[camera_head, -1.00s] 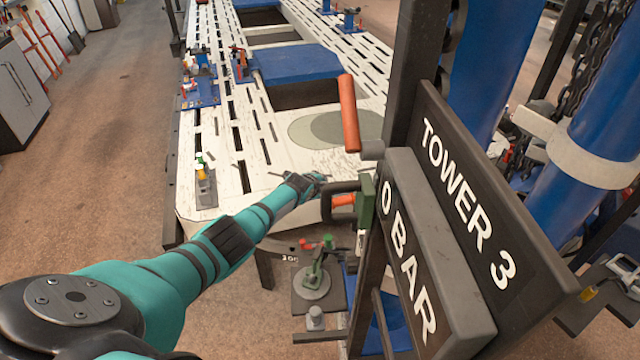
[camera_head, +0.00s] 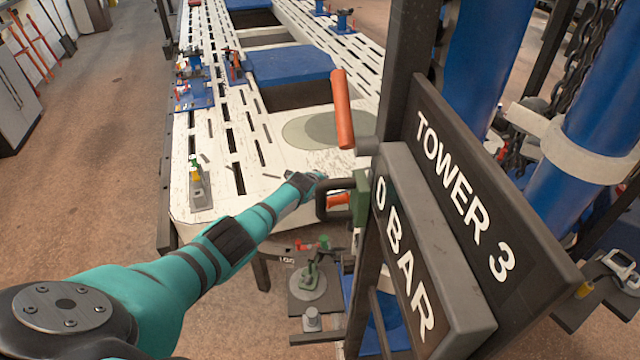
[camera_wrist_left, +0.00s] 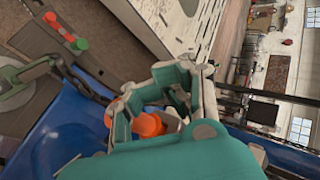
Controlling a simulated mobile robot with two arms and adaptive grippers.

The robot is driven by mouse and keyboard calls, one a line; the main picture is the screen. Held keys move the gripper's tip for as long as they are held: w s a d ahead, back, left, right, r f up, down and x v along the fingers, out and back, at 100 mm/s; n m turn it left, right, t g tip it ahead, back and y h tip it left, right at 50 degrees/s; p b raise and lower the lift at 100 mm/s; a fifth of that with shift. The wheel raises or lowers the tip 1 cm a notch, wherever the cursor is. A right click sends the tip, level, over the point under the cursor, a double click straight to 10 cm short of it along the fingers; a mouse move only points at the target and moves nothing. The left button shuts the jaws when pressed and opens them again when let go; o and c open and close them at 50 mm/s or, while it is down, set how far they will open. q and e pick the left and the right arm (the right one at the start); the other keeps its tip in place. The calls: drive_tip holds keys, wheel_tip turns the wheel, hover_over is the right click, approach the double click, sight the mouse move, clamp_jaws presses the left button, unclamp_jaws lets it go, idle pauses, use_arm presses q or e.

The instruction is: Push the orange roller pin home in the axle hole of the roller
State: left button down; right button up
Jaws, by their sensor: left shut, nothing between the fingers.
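My left gripper (camera_head: 308,182) is shut and empty beside a dark loop handle, left of the tower sign. An orange piece (camera_head: 338,201), probably the roller pin, shows just below the handle, partly hidden. In the left wrist view an orange rounded piece (camera_wrist_left: 148,124) shows just beyond the teal fingers of my left gripper (camera_wrist_left: 160,90), partly covered by them. I cannot tell whether they touch. The roller and its axle hole cannot be made out. My right gripper is in neither view.
The dark loop handle (camera_head: 328,198) and green block (camera_head: 360,195) are close to the gripper. A red-orange bar (camera_head: 342,108) rises above them. The tower sign (camera_head: 465,190) blocks the right. A white slotted bench (camera_head: 215,150) lies beyond. A clamp (camera_head: 310,275) stands below.

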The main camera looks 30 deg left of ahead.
use_arm(q)
drive_tip(key=c, duration=1)
unclamp_jaws()
drive_tip(key=shift+c, duration=0.2)
drive_tip(key=shift+s, duration=0.1)
drive_tip(key=v, duration=1.2)
drive_tip(key=shift+c, duration=0.2)
